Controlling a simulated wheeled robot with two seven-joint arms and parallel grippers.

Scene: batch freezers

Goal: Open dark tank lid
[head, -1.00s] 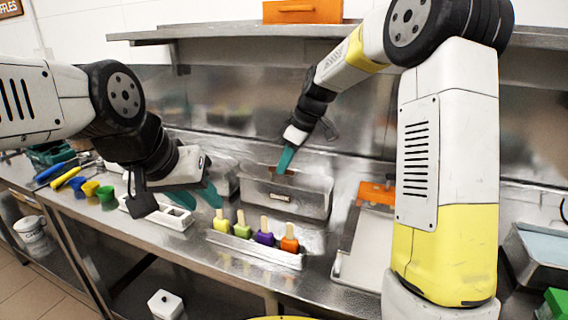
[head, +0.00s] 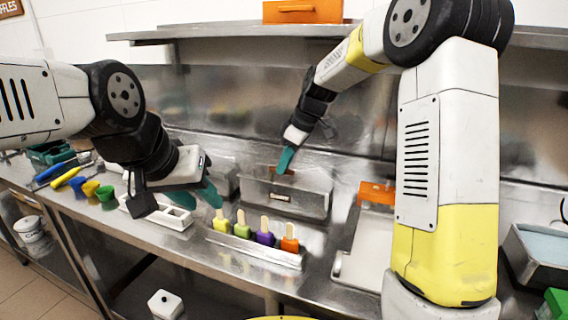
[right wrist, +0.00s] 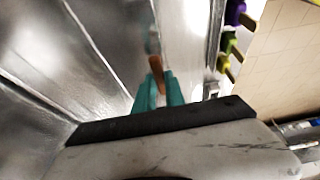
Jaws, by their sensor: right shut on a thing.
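A metal tank (head: 285,197) with a small label on its front stands in the counter against the back wall. A brown handle (head: 284,171) shows at its top; the lid under it blends with the steel, and I cannot tell whether it is raised. My right gripper (head: 286,160) reaches down to this handle. In the right wrist view, the teal fingers of the right gripper (right wrist: 158,92) close around the brown handle (right wrist: 155,73). My left gripper (head: 198,195) hangs above the counter to the left, its teal fingers apart and empty.
A white rack (head: 255,250) with several coloured popsicles stands in front of the tank. A white mold (head: 172,216) lies below my left gripper. A steel shelf (head: 230,32) runs above.

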